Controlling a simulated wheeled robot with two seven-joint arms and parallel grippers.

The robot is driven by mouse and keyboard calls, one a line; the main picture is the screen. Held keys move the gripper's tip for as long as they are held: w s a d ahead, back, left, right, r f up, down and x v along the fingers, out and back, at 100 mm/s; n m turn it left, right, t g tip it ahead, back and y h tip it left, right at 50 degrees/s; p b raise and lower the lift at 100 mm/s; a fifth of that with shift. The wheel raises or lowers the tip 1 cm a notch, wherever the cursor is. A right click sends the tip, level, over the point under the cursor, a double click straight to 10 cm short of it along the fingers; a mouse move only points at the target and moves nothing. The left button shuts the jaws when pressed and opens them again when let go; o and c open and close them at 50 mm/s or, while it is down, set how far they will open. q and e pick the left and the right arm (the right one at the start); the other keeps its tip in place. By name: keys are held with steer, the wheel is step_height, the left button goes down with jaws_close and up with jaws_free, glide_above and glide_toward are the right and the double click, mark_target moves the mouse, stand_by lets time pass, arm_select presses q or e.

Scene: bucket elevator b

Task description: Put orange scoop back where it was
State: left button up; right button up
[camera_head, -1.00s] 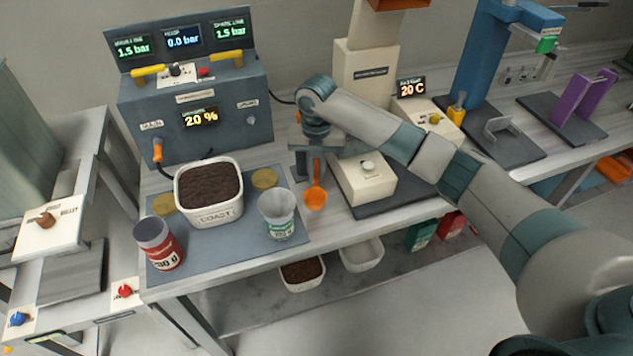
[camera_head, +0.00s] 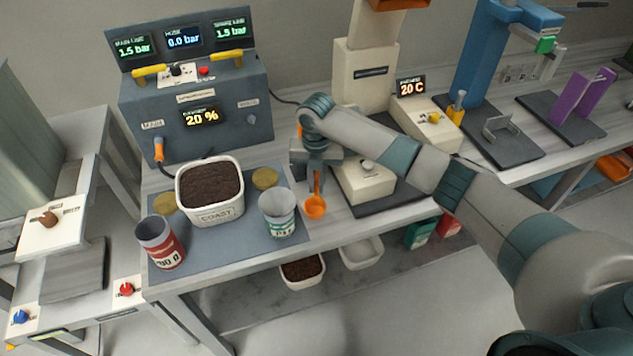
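The orange scoop (camera_head: 316,208) hangs bowl-down under my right gripper (camera_head: 316,176), near the front of the bench. My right gripper appears shut on its upright handle; the fingertips are small and partly hidden. The scoop is just right of the blue-grey mat, beside the white and green cup (camera_head: 279,222). I cannot tell whether the bowl touches the bench. A white tub (camera_head: 218,214) labelled COAST, full of dark grounds, stands on the mat (camera_head: 240,244). My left gripper is not in view.
A red can (camera_head: 166,248) stands at the mat's front left. A cream scale-like box (camera_head: 362,184) is close right of the scoop. A grey control console (camera_head: 225,125) stands behind. Tubs of dark grounds (camera_head: 302,271) and white material (camera_head: 361,253) sit on the lower shelf.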

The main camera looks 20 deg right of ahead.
mark_target(316, 184)
steer(key=o, duration=0.4)
steer(key=shift+c, duration=0.2)
steer(key=shift+r, duration=0.25)
step_height(316, 184, up, 12)
steer(key=b, duration=0.3)
